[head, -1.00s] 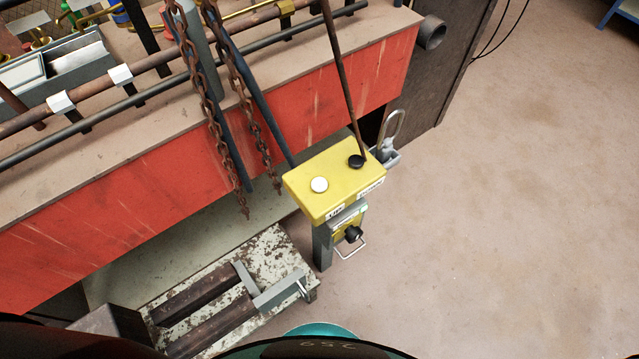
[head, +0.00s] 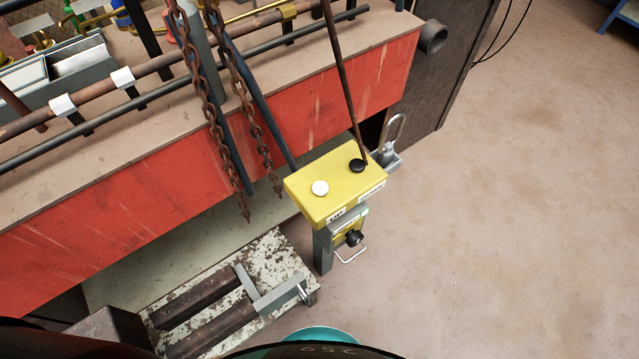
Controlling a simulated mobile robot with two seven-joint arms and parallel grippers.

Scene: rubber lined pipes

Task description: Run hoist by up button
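A yellow hoist control box (head: 338,200) stands in the middle of the head view, in front of the red machine side. On its top are a white button (head: 320,188) at the left and a black button (head: 357,166) at the right. The label below the white button appears to read UP; the label below the black one is hard to read. A dark rod or cable (head: 342,80) runs up from beside the black button. Neither gripper is in view, and nothing touches the buttons.
Two rusty chains (head: 207,100) hang left of the box, over the red-sided bench (head: 130,215) with pipes on top. Below it is a worn metal platform (head: 280,260) with dark bars. A grey shackle-like hook (head: 392,135) is behind the box. The floor (head: 520,200) at the right is clear.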

